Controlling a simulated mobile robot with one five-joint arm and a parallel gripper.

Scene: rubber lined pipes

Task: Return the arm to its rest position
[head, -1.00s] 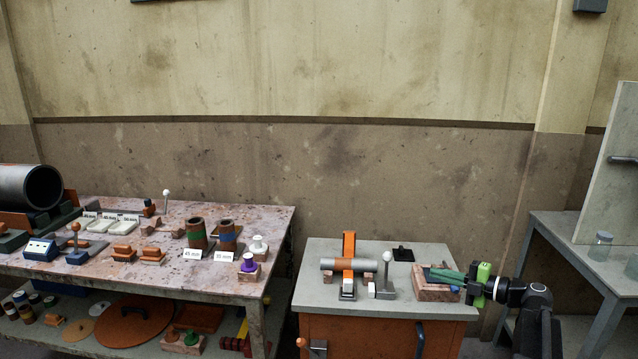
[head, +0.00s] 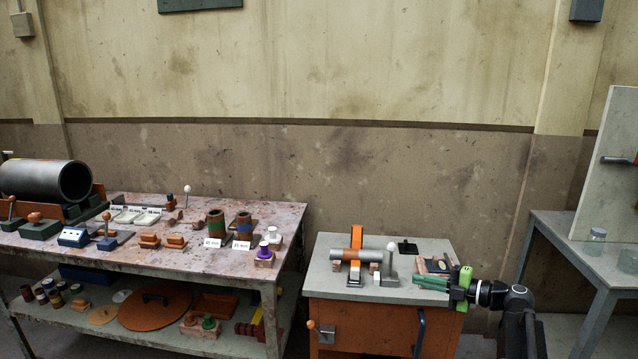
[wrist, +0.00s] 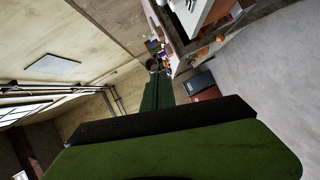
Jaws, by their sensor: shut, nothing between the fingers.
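My gripper (head: 432,283) is at the right of the head view, with green fingers and a bright green and black wrist behind them. The fingers are together with nothing between them. They point left and lie in front of the right end of the grey-topped orange cabinet (head: 365,312). In the wrist view the green gripper body (wrist: 175,150) fills the lower part, and the fingers extend away from it. The arm is bent, with its black links at the lower right of the head view.
The cabinet top holds a grey pipe in an orange clamp (head: 357,250) and a wooden tray (head: 433,264) close to my fingers. A long workbench (head: 190,262) with a large black pipe (head: 45,180) stands at left. A grey table (head: 575,235) stands at right.

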